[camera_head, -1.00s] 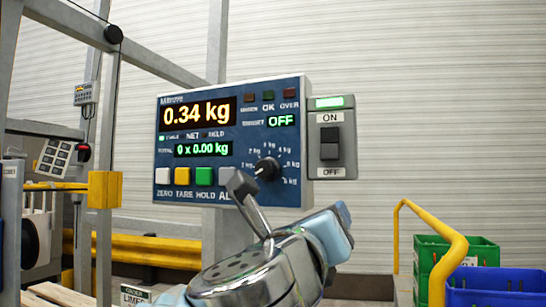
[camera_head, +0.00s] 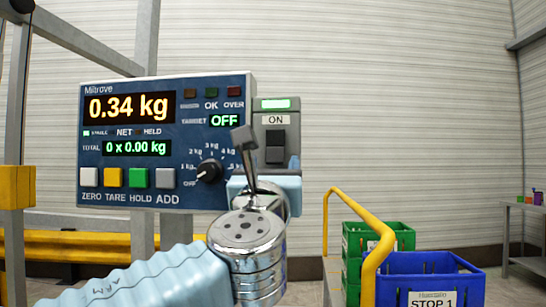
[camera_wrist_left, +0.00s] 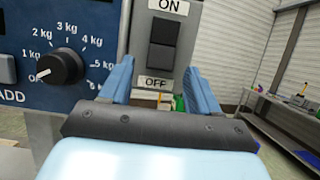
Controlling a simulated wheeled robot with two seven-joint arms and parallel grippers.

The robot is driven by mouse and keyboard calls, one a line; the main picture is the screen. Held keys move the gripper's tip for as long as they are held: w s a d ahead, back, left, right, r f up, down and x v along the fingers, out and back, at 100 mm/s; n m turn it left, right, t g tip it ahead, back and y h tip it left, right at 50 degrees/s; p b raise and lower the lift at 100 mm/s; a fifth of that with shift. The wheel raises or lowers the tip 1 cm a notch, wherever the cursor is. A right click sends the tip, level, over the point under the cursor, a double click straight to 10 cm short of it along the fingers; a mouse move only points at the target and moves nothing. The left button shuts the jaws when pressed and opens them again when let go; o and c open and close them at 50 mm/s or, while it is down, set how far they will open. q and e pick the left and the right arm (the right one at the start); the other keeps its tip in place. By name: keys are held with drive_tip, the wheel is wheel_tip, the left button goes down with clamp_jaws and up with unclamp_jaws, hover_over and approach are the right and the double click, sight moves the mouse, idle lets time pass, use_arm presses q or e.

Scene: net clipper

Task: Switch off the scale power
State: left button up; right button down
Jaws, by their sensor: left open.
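The scale's blue indicator panel (camera_head: 165,90) reads 0.34 kg. On its right is a grey power switch box (camera_head: 277,110) with a lit green lamp (camera_head: 275,104) and a black rocker (camera_head: 275,146) between the ON and OFF labels. The rocker (camera_wrist_left: 163,43) also shows in the left wrist view, with the OFF label (camera_wrist_left: 158,83) below it. My left gripper (camera_wrist_left: 160,85) is open and empty, its two blue fingers below and either side of the switch box. In the head view my left wrist hides the OFF label. My right gripper is not in view.
A dial knob (camera_head: 208,171) and coloured buttons sit on the panel left of the switch. A yellow rail (camera_head: 375,245), green crates (camera_head: 375,237) and a blue crate (camera_head: 430,280) stand at lower right. A table (camera_head: 525,225) is at far right.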

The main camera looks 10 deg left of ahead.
use_arm(q)
drive_tip(key=shift+w+r, duration=0.25)
drive_tip(key=shift+w, duration=0.3)
